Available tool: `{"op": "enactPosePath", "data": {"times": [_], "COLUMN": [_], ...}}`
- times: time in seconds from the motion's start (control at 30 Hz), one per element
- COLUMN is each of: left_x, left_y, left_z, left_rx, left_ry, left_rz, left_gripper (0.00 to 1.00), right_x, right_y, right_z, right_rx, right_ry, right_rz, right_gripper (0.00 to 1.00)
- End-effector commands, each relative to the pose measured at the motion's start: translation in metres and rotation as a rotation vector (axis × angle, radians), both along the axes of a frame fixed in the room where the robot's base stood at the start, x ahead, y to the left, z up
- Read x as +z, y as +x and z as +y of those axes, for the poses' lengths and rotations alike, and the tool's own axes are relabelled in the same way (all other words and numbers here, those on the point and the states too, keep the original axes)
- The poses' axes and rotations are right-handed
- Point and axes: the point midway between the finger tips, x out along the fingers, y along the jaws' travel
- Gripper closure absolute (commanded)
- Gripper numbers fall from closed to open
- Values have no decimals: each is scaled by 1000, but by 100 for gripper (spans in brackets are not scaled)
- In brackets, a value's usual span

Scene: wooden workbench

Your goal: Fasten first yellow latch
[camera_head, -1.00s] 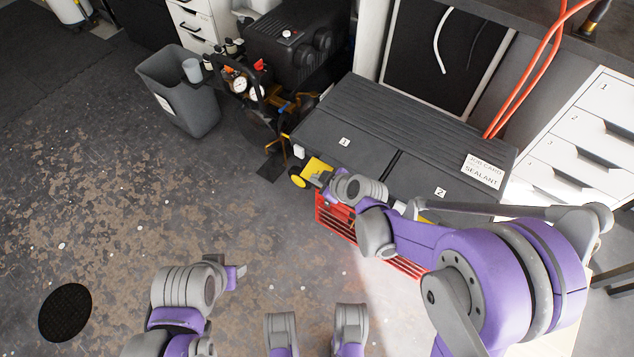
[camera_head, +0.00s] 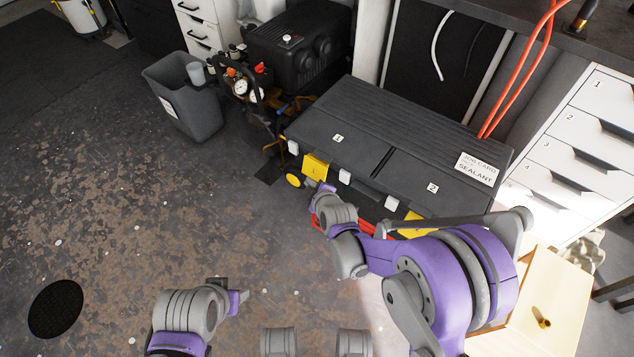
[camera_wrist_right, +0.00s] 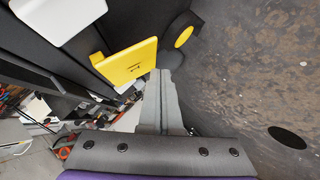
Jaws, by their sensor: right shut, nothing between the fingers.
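The first yellow latch (camera_head: 315,168) is a flat plate on the front of the black toolbox (camera_head: 375,140), below the lid part marked 1. In the right wrist view the latch (camera_wrist_right: 128,63) stands out at an angle from the box. I cannot tell whether it is hooked. My right gripper (camera_head: 326,188) is just in front of and below the latch; its fingers (camera_wrist_right: 162,98) are shut and empty, close beside the plate's edge. Contact is unclear. My left gripper (camera_head: 240,294) is low over the floor, away from the box; its fingers are too small to read.
A second yellow latch (camera_head: 418,226) is farther right on the box front, partly behind my right arm. White catches (camera_head: 344,176) line the lid edge. A yellow-hubbed wheel (camera_head: 293,181) is at the left corner. A red crate (camera_head: 322,222) is below.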

Motion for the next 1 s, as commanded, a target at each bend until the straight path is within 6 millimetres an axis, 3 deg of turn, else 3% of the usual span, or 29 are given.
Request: {"op": "enactPosePath", "data": {"times": [0.1, 0.37, 1.0], "left_x": [1, 1, 9], "left_y": [0, 0, -2], "left_z": [0, 0, 0], "left_rx": [0, 0, 0], "left_ry": [0, 0, 0], "left_rz": [0, 0, -1], "left_gripper": [50, 50, 50], "right_x": [-5, -3, 12], "right_y": [-1, -1, 0], "right_z": [8, 6, 6], "right_rx": [3, -1, -1], "right_ry": [-41, -40, -39], "right_rz": [-56, -53, -52], "right_gripper": [100, 100, 100]}}
